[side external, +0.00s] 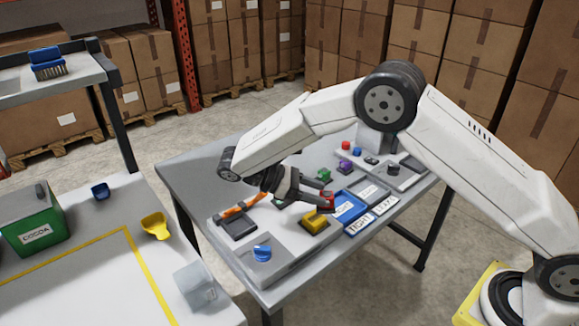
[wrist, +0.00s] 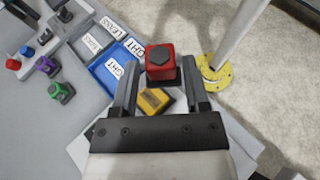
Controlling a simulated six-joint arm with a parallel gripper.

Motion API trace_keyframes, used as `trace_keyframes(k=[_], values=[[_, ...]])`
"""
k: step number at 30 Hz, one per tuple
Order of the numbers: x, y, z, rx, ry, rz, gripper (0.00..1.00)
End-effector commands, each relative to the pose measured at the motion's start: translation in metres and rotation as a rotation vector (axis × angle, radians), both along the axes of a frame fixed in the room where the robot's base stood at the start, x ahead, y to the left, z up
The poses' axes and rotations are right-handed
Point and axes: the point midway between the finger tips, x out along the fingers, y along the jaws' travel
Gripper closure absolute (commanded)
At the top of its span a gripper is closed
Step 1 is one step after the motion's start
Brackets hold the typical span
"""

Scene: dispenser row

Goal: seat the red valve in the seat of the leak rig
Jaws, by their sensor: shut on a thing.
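The red valve (side external: 327,202) is held between the fingertips of my gripper (side external: 322,190), and its dark top shows in the wrist view (wrist: 161,62). My gripper (wrist: 160,68) is shut on it above the table's front part, close to the yellow valve (side external: 314,222).
A blue tray labelled TIGHT (side external: 338,212) lies beside my gripper, with label cards (side external: 385,205) next to it. An orange-handled thing (side external: 245,206) lies at the left.

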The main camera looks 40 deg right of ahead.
Motion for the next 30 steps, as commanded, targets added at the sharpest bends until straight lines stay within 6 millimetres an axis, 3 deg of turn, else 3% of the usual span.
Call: trace_keyframes(k=[17,30], values=[[0.030,-0.001,0.022,0.001,0.000,0.856,1.00],[0.064,0.022,0.050,0.002,-0.002,1.444,1.00]])
